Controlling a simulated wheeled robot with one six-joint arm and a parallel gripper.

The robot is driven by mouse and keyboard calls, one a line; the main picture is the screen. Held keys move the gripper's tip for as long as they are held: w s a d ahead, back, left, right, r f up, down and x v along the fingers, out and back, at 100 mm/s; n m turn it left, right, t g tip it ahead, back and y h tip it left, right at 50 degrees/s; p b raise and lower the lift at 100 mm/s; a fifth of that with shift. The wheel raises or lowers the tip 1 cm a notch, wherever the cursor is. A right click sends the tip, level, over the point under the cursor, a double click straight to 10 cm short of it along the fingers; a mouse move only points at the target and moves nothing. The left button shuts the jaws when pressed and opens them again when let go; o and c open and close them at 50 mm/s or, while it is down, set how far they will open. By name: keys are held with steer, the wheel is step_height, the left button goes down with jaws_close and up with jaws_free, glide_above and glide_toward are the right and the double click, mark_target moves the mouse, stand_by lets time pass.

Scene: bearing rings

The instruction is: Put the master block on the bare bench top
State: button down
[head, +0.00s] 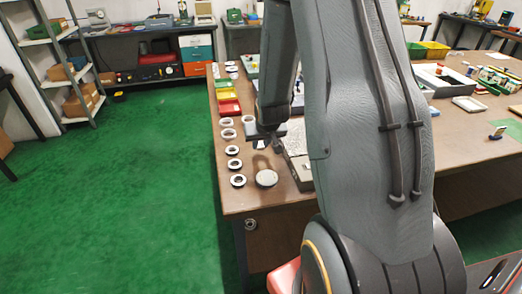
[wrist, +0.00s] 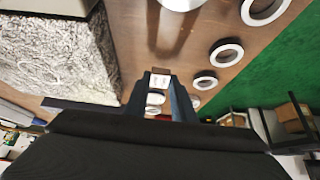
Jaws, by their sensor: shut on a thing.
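My gripper (wrist: 160,98) is shut on a small pale block, which I take to be the master block (wrist: 160,82), between its two dark fingers in the wrist view. Only a small part of the block shows. In the head view my gripper (head: 264,140) is over the left part of the brown bench top (head: 242,199), beside a speckled slab. The block is hardly visible there. A shadow falls on bare bench top (wrist: 170,45) in the wrist view. I cannot tell how high the block is held.
Several pale rings (head: 234,164) line the bench's left edge. A round grey disc (head: 266,178) lies near the front. The speckled slab (wrist: 58,50) fills the wrist view's upper left. My arm hides much of the bench.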

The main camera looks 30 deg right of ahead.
mark_target(261, 158)
steer(key=shift+f+p, duration=0.3)
steer(key=shift+f, duration=1.4)
steer(key=shift+f, duration=0.1)
steer(key=c, duration=1.5)
jaws_free()
steer(key=shift+r, duration=0.25)
steer(key=b+v, duration=0.1)
steer(key=v, duration=0.9)
steer(key=s+a+r+n+g, duration=0.1)
steer(key=s+a, duration=0.4)
steer(key=s+a+r+n+g+y, duration=0.1)
steer(key=s+a+r+g, duration=0.1)
steer(key=s+a, duration=0.3)
steer(key=s+a+r+n+g, duration=0.1)
steer(key=s+a+r+g, duration=0.1)
steer(key=s+a, duration=0.3)
steer(key=shift+s+a+y, duration=0.15)
steer(key=shift+s+y, duration=0.25)
steer(key=shift+s, duration=0.05)
